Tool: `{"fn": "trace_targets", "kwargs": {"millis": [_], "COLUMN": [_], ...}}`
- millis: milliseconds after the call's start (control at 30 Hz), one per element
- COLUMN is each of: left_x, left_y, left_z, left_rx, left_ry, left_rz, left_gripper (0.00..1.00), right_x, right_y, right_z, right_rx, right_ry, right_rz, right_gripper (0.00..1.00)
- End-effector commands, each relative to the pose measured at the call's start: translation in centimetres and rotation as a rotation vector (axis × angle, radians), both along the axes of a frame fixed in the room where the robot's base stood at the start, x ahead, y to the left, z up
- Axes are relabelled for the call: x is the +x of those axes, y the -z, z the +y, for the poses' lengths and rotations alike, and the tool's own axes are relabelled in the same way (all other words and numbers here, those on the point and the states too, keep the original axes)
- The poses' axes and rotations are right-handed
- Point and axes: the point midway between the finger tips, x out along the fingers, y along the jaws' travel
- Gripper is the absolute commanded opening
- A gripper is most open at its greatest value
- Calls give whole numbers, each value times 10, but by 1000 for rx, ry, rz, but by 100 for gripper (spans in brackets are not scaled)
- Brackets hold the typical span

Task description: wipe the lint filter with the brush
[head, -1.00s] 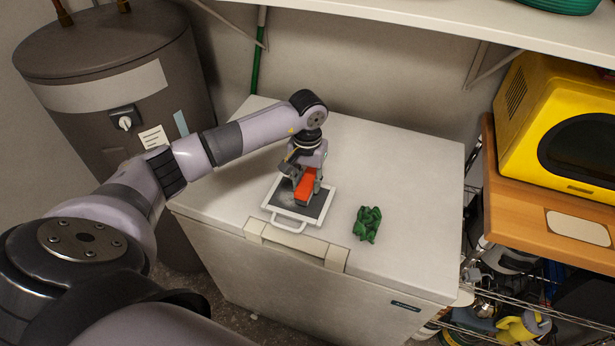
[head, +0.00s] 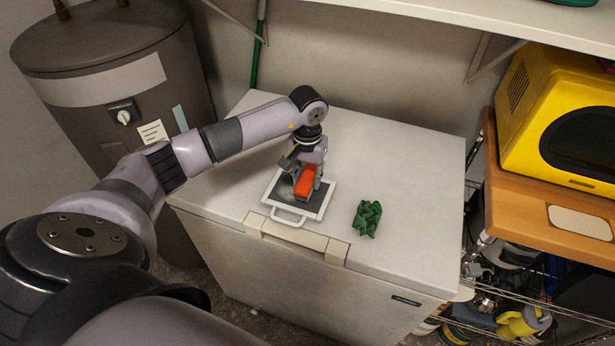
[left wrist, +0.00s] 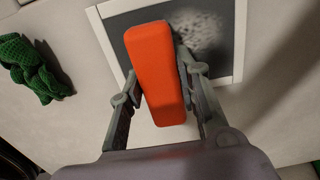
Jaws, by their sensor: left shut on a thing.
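The lint filter (head: 325,198) is a dark mesh panel in a white frame with a loop handle at its front. It lies flat on the white chest lid. In the left wrist view the filter (left wrist: 221,69) carries a patch of pale grey lint on its mesh. My left gripper (head: 306,182) is shut on the brush, whose orange-red block (head: 305,184) is over the filter. The brush (left wrist: 157,75) also shows between both fingers in the left wrist view. Its underside is hidden, so I cannot tell whether it touches the mesh. My right gripper is not in view.
A crumpled green cloth (head: 367,217) lies on the chest lid (head: 410,165), right of the filter. A dark tank (head: 110,80) stands at the left. A yellow microwave (head: 560,120) sits on a wooden shelf at the right. The lid's back right is clear.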

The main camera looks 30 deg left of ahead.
Motion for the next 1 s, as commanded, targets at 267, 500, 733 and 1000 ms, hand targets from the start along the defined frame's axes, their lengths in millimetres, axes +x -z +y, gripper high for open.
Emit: {"fn": "trace_targets", "kwargs": {"millis": [267, 500, 733, 1000], "left_x": [0, 0, 0, -5], "left_y": [6, 11, 12, 12], "left_z": [0, 0, 2, 25], "left_rx": [0, 0, 1, 3], "left_ry": [0, 0, -1, -2], "left_rz": [0, -1, -1, -1], "left_gripper": [8, 8, 8, 8], "right_x": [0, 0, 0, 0], "right_y": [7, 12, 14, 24], "right_z": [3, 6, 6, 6], "right_rx": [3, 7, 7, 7], "right_ry": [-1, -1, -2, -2], "right_rz": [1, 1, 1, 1], "right_gripper": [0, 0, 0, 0]}}
